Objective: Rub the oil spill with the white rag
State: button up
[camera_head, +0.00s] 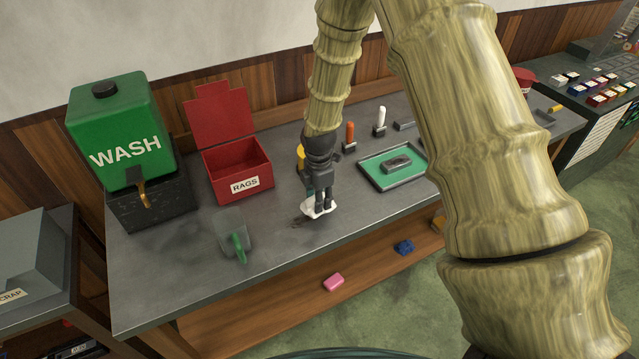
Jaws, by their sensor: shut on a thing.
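My gripper (320,198) points down over the middle of the grey bench (180,284). It is shut on the white rag (312,211), which shows below its fingertips at or just above the bench top. A small dark patch (298,222), perhaps the oil spill, lies on the bench just left of the rag. The rag and gripper may hide more of it.
A red RAGS box (238,171) stands open behind left, beside the green WASH tank (121,131). A clear scoop-like thing with a green handle (239,247) lies left of my gripper. A green-lined tray (378,174) sits to the right.

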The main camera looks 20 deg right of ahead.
notch_tip(320, 180, up, 3)
jog(key=shift+w+r+p, duration=0.1)
jog(key=shift+r+p, duration=0.1)
jog(key=shift+p, duration=0.8)
jog(key=shift+r+p, duration=0.35)
jog(key=shift+r, duration=0.25)
jog(key=shift+f+p, duration=0.1)
jog(key=shift+p, duration=0.4)
jog(key=shift+f, duration=0.2)
